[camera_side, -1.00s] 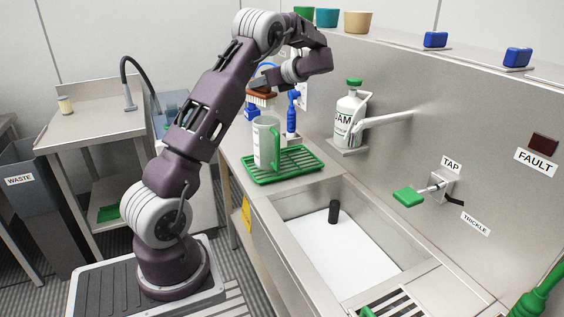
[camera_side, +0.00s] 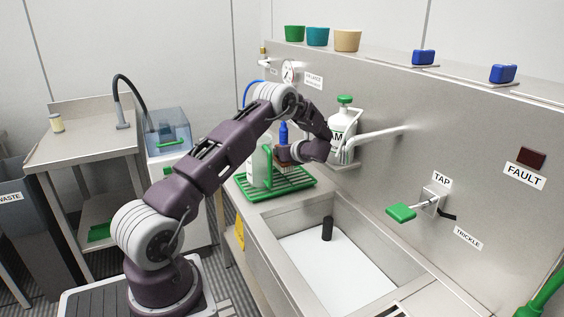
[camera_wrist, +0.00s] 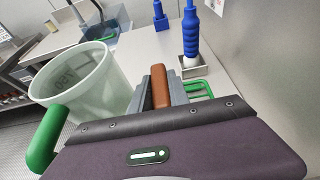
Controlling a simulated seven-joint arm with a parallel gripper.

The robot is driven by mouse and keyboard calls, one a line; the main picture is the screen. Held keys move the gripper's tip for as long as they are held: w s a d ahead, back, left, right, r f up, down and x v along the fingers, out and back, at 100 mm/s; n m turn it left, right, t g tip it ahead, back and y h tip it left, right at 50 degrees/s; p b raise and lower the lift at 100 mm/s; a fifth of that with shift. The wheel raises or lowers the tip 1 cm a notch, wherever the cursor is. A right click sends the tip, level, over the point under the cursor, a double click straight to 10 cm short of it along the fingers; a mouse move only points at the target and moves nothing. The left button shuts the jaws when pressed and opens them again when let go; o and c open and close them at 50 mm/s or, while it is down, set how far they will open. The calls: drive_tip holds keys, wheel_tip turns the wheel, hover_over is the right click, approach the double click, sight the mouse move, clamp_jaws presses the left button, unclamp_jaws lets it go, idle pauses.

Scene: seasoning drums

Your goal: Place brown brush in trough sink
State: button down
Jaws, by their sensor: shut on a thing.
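The brown brush (camera_wrist: 160,86) is held between the grey jaws of my gripper (camera_wrist: 161,92) in the wrist view, its brown back showing. In the side view, my gripper (camera_side: 294,152) is low over the green drip rack, beside the jug, and part of the brush (camera_side: 285,166) shows below it. The bristles' gap to the rack is hard to judge. The trough sink (camera_side: 335,268) lies in front and to the right of my gripper. It has a white floor and a short black upright cylinder (camera_side: 327,228) in it.
A translucent jug (camera_wrist: 85,82) with a green handle stands on the green rack (camera_side: 290,186). A blue bottle (camera_wrist: 191,35), a white foam bottle (camera_side: 344,130) and a wall spout (camera_side: 375,138) are close by. The green tap lever (camera_side: 401,212) juts out right of the sink.

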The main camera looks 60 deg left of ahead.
drive_tip(key=shift+f, duration=1.9)
drive_tip(key=c, duration=1.5)
unclamp_jaws()
drive_tip(key=v, duration=0.7)
drive_tip(key=shift+d+r, duration=0.15)
drive_tip(key=shift+d, duration=0.05)
